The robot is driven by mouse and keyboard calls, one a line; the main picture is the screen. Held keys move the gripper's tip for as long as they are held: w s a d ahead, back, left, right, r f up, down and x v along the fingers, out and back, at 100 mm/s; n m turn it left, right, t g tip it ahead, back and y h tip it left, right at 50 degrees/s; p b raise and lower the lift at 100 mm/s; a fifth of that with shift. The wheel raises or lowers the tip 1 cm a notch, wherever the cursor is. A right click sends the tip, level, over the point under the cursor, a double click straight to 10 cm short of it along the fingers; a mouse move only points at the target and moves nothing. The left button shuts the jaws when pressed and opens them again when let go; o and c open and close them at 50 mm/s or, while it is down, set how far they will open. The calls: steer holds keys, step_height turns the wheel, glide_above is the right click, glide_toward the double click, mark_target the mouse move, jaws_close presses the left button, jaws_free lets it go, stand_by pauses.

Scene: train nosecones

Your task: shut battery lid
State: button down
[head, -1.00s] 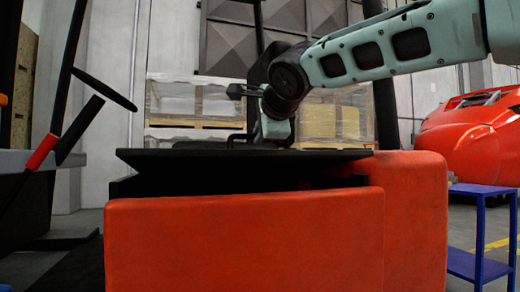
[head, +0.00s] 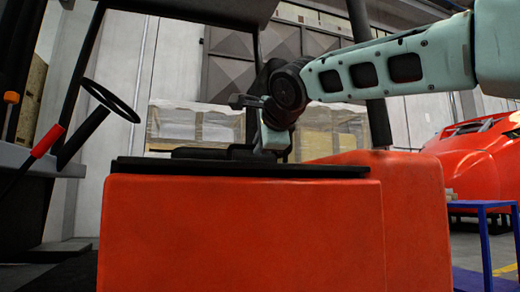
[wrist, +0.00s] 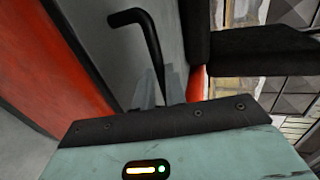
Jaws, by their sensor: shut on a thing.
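The battery lid (head: 240,171) is a thin black slab on top of the red forklift body (head: 240,235) in the head view. It lies level along the top of the red body, with no visible gap at its front edge. In the wrist view its grey top (wrist: 90,35) fills the left middle, with a black bent bar handle (wrist: 148,35) standing on it. My gripper (wrist: 160,88) is shut on the handle's straight part. In the head view my gripper (head: 270,146) is low over the lid, its fingertips hidden.
A steering wheel (head: 109,100) and red-gripped lever (head: 47,141) are at left. A dark post (head: 372,90) rises behind my arm. Pallet crates (head: 195,125) stand behind. A blue table (head: 482,207) and a red train nosecone (head: 475,155) are at right.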

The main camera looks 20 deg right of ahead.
steer(key=shift+a+f, duration=0.15)
steer(key=shift+f, duration=0.6)
steer(key=c, duration=1.5)
jaws_free()
steer(key=shift+o, duration=0.2)
steer(key=shift+r, duration=0.1)
steer(key=shift+s+r, duration=0.1)
steer(key=shift+s+r, duration=0.1)
steer(key=shift+s, duration=0.1)
steer(key=b+v, duration=0.3)
steer(key=v, duration=1.4)
steer(key=shift+r+b, duration=0.15)
steer(key=shift+b, duration=0.2)
steer(key=shift+w, duration=0.1)
